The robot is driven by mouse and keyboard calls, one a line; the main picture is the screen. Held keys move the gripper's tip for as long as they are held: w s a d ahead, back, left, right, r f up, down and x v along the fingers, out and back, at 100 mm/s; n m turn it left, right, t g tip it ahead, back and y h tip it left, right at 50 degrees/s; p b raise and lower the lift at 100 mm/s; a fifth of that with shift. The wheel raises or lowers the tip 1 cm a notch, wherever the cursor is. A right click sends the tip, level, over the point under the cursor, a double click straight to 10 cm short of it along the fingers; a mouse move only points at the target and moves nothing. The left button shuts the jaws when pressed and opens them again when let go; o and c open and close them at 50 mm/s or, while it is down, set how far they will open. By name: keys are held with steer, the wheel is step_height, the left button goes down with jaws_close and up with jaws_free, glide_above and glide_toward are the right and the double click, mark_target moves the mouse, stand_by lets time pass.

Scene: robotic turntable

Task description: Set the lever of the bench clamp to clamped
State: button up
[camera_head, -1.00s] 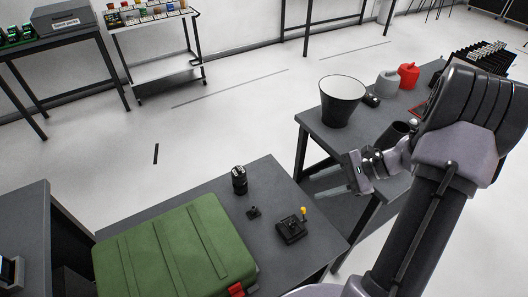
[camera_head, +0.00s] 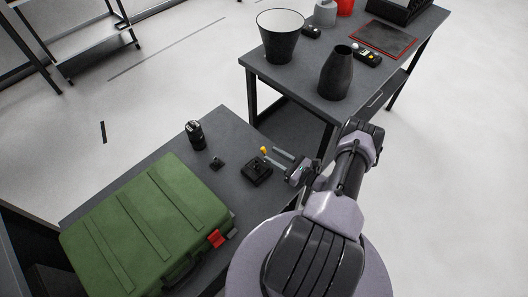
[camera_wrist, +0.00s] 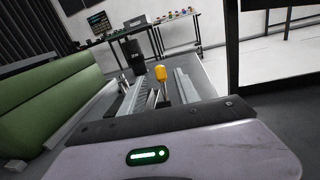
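The bench clamp (camera_head: 257,174) is a small black block on the dark table, left of my gripper in the head view. Its lever has a yellow knob (camera_head: 263,150) and stands up from the block. My gripper (camera_head: 272,160) is open and points at the clamp, its fingertips close to the lever. In the wrist view the yellow knob (camera_wrist: 161,73) appears between the two grey fingers, with a gap on both sides. I cannot tell whether a finger touches the lever. The clamp's body is mostly hidden there behind the gripper.
A green case (camera_head: 145,225) with a red latch fills the table's near left. A second table (camera_head: 300,88) at the back right bears a white-topped bin (camera_head: 279,45) and a dark vase (camera_head: 336,75).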

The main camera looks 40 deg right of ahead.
mark_target(265, 151)
steer(key=x, duration=0.4)
steer(key=shift+w+a+b, duration=0.1)
steer(key=shift+w+b, duration=0.25)
steer(key=shift+w, duration=0.05)
jaws_close()
steer(key=shift+w+r+g+p, duration=0.1)
steer(key=shift+w+g+p, duration=0.05)
steer(key=shift+g+p, duration=0.25)
steer(key=shift+f+g, duration=0.2)
steer(key=shift+g, duration=0.1)
